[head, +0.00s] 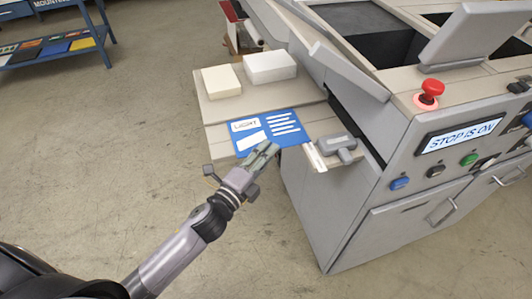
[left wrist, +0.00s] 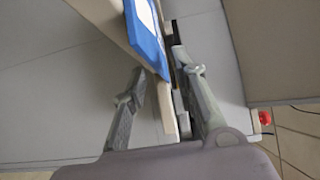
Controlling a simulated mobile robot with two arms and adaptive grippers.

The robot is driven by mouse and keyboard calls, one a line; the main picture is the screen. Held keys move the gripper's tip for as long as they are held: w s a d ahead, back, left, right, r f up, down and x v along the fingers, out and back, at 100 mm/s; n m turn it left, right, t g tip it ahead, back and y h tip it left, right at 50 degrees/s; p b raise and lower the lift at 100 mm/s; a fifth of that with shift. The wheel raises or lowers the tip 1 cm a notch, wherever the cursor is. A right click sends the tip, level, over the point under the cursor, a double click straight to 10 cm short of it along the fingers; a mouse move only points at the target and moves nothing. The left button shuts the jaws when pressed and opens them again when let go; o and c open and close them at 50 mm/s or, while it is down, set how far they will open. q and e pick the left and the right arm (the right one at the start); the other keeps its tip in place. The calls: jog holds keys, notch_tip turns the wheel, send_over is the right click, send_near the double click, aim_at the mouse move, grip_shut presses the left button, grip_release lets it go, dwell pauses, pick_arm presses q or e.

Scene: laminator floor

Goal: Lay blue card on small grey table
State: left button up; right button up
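The blue card (head: 267,130), marked LIGHT with white panels and lines, lies flat on the light grey-beige side table (head: 215,143) beside the machine. My left gripper (head: 265,150) is at the card's near edge. In the left wrist view the blue card (left wrist: 147,35) and a pale slab edge (left wrist: 165,105) lie between the two fingers of my left gripper (left wrist: 158,68). The fingers stand apart, with a gap visible at the left finger; it looks open around the edge. Contact at the right finger is unclear. My right gripper is out of view.
Two pale blocks (head: 222,81) (head: 270,67) sit behind the card. A grey handled tool (head: 338,147) lies at the right, close to the machine (head: 350,215) with its red stop button (head: 430,92). A blue rack (head: 60,50) stands far left; the floor between is clear.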

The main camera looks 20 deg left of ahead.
pick_arm(q)
grip_shut()
dwell(0.3)
dwell(0.4)
